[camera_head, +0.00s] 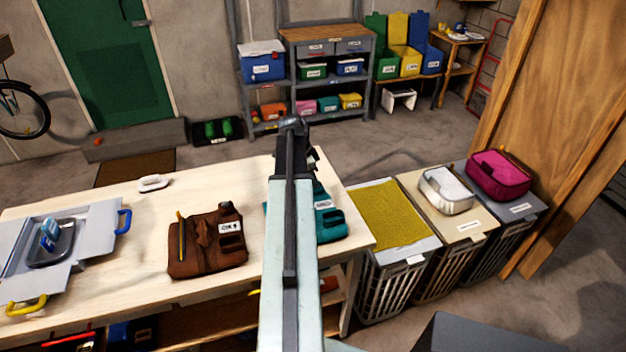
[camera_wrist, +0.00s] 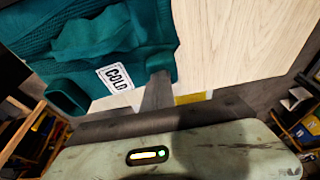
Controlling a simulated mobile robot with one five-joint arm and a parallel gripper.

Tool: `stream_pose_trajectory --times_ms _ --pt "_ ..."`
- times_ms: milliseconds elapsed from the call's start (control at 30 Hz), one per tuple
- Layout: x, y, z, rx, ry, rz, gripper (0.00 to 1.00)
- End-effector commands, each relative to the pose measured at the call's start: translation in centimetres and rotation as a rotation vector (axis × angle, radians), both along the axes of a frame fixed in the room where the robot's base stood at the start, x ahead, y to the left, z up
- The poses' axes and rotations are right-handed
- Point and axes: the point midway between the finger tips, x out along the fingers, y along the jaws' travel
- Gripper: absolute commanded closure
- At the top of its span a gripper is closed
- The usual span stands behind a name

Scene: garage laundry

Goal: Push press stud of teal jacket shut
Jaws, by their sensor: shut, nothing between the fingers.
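The teal jacket (camera_head: 329,224) lies folded on the pale wooden table, partly hidden behind my arm in the head view. In the wrist view the teal jacket (camera_wrist: 110,45) fills the upper left, with a white label reading COLD (camera_wrist: 115,78) near its edge. My gripper (camera_wrist: 158,76) shows as a grey, blurred shape at the jacket's edge, just right of the label. It is shut and empty. I cannot tell whether it touches the cloth. In the head view my arm hides the fingertips. I cannot make out the press stud.
A brown folded garment (camera_head: 190,262) lies left of my arm on the table (camera_head: 120,210), near a grey case (camera_head: 85,235) with a tray. Lidded baskets (camera_head: 388,218) stand right of the table, one bearing a magenta bag (camera_head: 497,176). Bare tabletop shows behind the brown garment.

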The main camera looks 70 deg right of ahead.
Motion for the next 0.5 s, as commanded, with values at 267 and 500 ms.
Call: stream_pose_trajectory --times_ms 267,500 --pt "0.2 0.3 4.1 -0.004 -0.001 0.003 1.00" --pt "1.0 1.2 9.7 -0.003 -0.001 0.000 1.00"
